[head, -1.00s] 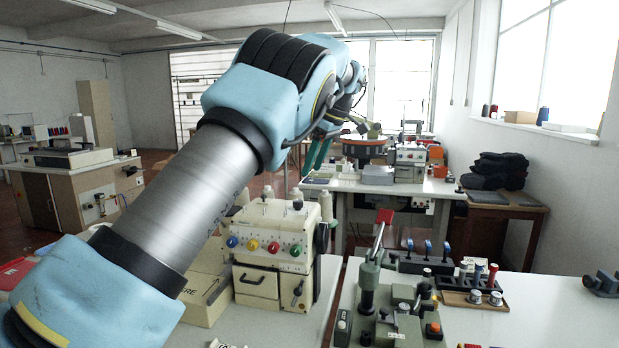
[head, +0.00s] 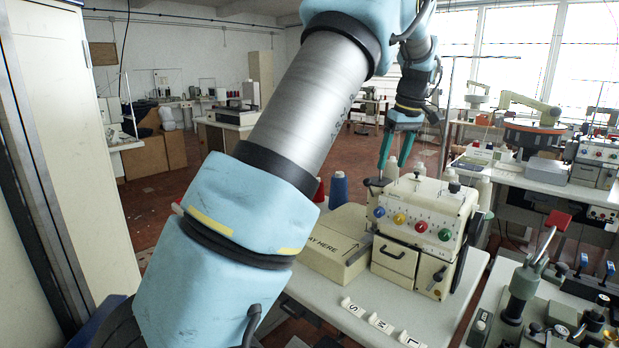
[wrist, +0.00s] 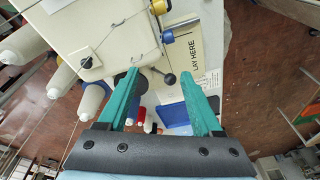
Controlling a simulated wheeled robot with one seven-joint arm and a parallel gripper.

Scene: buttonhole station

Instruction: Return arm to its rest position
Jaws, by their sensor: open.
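My arm crosses the head view from lower left to upper right. My gripper (head: 392,166) hangs with teal fingers pointing down, behind the upper left of the cream buttonhole machine (head: 407,263). In the wrist view my gripper (wrist: 159,72) has its two fingers well apart, with nothing held between them. The machine's cream body (wrist: 90,25) and a dark round knob lie below, around the fingertips. From these views I cannot tell how far above the machine the fingertips are.
White thread cones (wrist: 22,45) stand beside the machine. A cream "LAY HERE" box (head: 335,245) and S, M, L markers (head: 380,323) share its table. A red-handled clamp fixture (head: 525,285) stands at right.

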